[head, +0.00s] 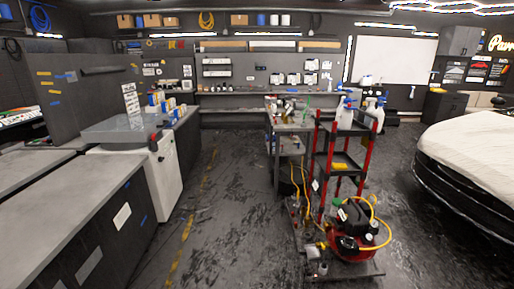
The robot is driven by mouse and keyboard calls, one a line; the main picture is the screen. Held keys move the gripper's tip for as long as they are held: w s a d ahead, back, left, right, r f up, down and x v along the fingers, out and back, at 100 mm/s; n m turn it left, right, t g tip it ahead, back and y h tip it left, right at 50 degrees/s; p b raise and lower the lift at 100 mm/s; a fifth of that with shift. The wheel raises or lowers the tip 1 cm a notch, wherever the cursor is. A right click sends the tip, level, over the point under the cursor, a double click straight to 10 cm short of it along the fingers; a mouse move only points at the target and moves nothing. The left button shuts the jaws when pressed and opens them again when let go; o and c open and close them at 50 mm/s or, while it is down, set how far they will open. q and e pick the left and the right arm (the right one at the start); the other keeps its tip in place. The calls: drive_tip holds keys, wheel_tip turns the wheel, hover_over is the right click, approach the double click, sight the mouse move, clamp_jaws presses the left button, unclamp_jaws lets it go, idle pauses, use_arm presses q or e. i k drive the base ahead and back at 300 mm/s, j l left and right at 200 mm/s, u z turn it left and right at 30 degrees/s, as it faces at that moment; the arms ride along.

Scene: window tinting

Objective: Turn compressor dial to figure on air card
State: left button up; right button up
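A red and black compressor (348,238) stands low on the floor at the lower right of the head view, with a coiled yellow hose (385,232) around its right side. Its dial is too small to make out. A small white card or tag (315,185) shows at the left post of the red and black cart; I cannot read it or tell whether it is the air card. Neither of my grippers is in view.
The red-posted cart (338,160) with spray bottles (345,115) stands behind the compressor, beside a grey cart (291,127). A covered car (475,150) is at right. Counters (65,215) and a white cabinet (160,178) line the left. The middle floor (225,215) is clear.

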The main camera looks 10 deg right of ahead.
sight(348, 240)
drive_tip(key=i+j+z, duration=0.25)
drive_tip(key=i, duration=0.55)
drive_tip(key=i+j+z, duration=0.1)
drive_tip(key=i+z, duration=0.2)
drive_tip(key=i+j+z, duration=0.3)
drive_tip(key=i, duration=0.15)
drive_tip(key=i+j+z, duration=0.15)
drive_tip(key=i+z, duration=0.15)
drive_tip(key=i+j, duration=0.05)
